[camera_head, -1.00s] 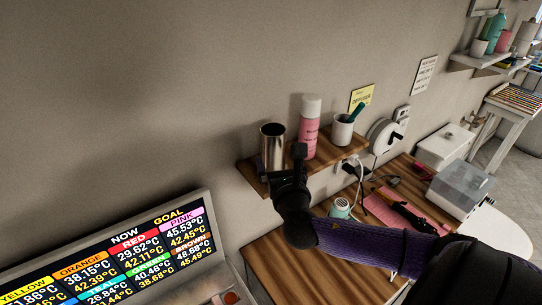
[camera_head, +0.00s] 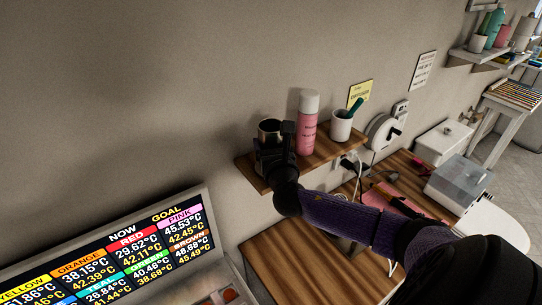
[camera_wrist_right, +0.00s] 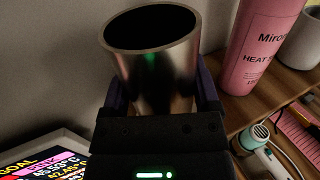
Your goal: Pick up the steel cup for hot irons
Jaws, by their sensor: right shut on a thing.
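The steel cup (camera_head: 269,128) is a shiny open-topped cylinder at the left end of the wooden wall shelf (camera_head: 320,153). My right gripper (camera_head: 273,150) is at the cup and hides its lower part in the head view. In the right wrist view the steel cup (camera_wrist_right: 155,50) stands upright between the two fingers of my right gripper (camera_wrist_right: 158,95), which is shut on it. The cup's base is hidden, so I cannot tell whether it touches the shelf. My left gripper is not in view.
A pink spray bottle (camera_head: 308,123) stands right beside the cup, with a white cup (camera_head: 341,126) holding a teal-handled tool further right. A display panel (camera_head: 120,255) is at the lower left. A lower wooden table (camera_head: 290,262) lies below. The wall (camera_head: 150,80) is behind.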

